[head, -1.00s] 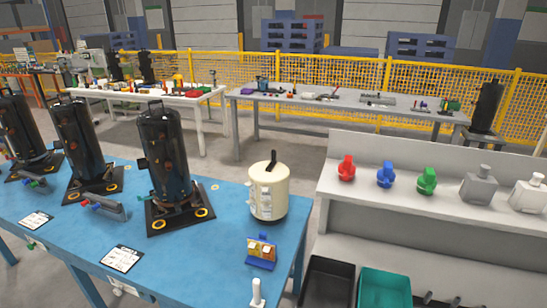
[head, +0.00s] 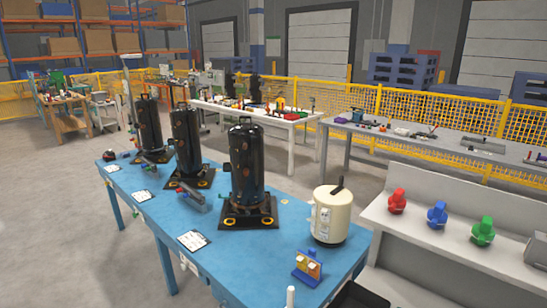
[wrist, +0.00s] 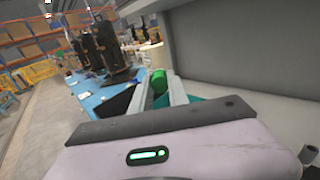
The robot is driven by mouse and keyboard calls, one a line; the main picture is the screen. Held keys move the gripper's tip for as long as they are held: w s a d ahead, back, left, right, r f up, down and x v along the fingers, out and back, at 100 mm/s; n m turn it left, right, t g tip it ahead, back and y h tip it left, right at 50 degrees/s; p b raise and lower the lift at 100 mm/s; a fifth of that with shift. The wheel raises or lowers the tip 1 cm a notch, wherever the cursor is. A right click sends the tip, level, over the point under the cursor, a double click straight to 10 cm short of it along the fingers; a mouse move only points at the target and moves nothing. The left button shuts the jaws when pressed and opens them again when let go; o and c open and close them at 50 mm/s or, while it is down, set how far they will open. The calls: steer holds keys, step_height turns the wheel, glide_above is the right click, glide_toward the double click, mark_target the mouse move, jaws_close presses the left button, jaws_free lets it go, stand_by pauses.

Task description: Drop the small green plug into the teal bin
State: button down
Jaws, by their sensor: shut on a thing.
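My gripper (wrist: 161,88) is in the wrist view, its two pale fingers pointing away from the camera. It is shut on the small green plug (wrist: 159,79), which shows as a bright green round end between the fingers. The teal bin (wrist: 194,98) shows only as a strip of teal to the right of the fingers, below them; the rest is hidden behind the gripper body. The head view shows neither my gripper nor the teal bin.
A black bin (wrist: 117,102) lies left of the fingers; its corner shows in the head view (head: 360,296). A white shelf (head: 440,190) bears red, blue and green fittings. The blue table (head: 125,195) holds black compressors (head: 246,175) and a cream tank (head: 330,217).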

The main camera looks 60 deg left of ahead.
step_height(320, 180, down, 3)
steer(key=shift+r+b, duration=0.1)
steer(key=shift+b, duration=0.6)
steer(key=c, duration=1.2)
jaws_free()
steer(key=shift+d, duration=0.1)
steer(key=p+v, duration=0.2)
steer(key=v, duration=1.5)
steer(key=shift+s+d, duration=0.15)
steer(key=shift+s, duration=0.05)
